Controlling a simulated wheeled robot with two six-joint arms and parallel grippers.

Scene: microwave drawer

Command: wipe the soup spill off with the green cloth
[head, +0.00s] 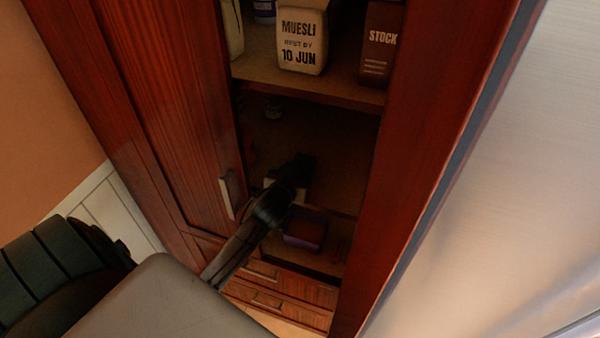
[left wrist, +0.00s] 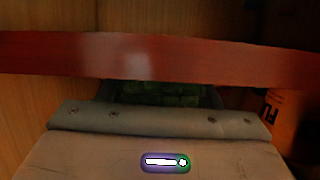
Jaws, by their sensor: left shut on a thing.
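My left gripper (head: 301,166) reaches into the dark open cupboard, above the lower shelf. In the left wrist view, a strip of green cloth (left wrist: 165,98) shows just beyond my gripper's body, partly hidden by a reddish wooden bar across the picture. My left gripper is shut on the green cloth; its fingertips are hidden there. The soup spill cannot be made out in either view. My right gripper is not in view.
The cupboard door (head: 160,90) stands at the left and a red-brown side panel (head: 430,130) at the right. A muesli pack (head: 301,40) and stock box (head: 380,40) stand on the upper shelf. A purple box (head: 304,232) sits below my gripper. Drawers (head: 285,290) lie lower.

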